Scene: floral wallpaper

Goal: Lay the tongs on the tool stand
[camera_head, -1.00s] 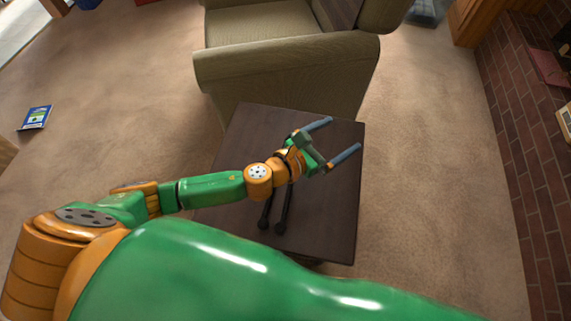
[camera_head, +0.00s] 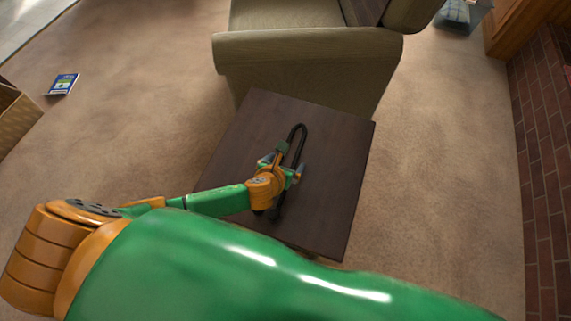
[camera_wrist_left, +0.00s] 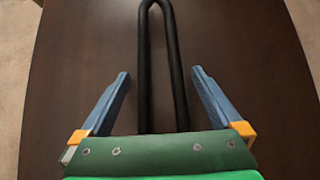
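The black U-shaped tongs (camera_head: 303,143) lie on the dark brown table (camera_head: 335,185); the bend points toward the armchair and the lower part is partly hidden by my left arm. In the left wrist view the tongs (camera_wrist_left: 144,60) run up the middle, with both bars between my open fingers. My left gripper (camera_head: 283,167) is over the tongs in the head view; its blue fingers (camera_wrist_left: 160,73) stand apart, one on each side, with a gap to each bar. No tool stand can be made out. My right gripper is not in view.
An olive armchair (camera_head: 300,65) stands against the far side of the table. A blue booklet (camera_head: 63,84) lies on the carpet at left, near a cardboard box (camera_head: 15,120). A brick wall (camera_head: 545,150) is at right. The table's right part is bare.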

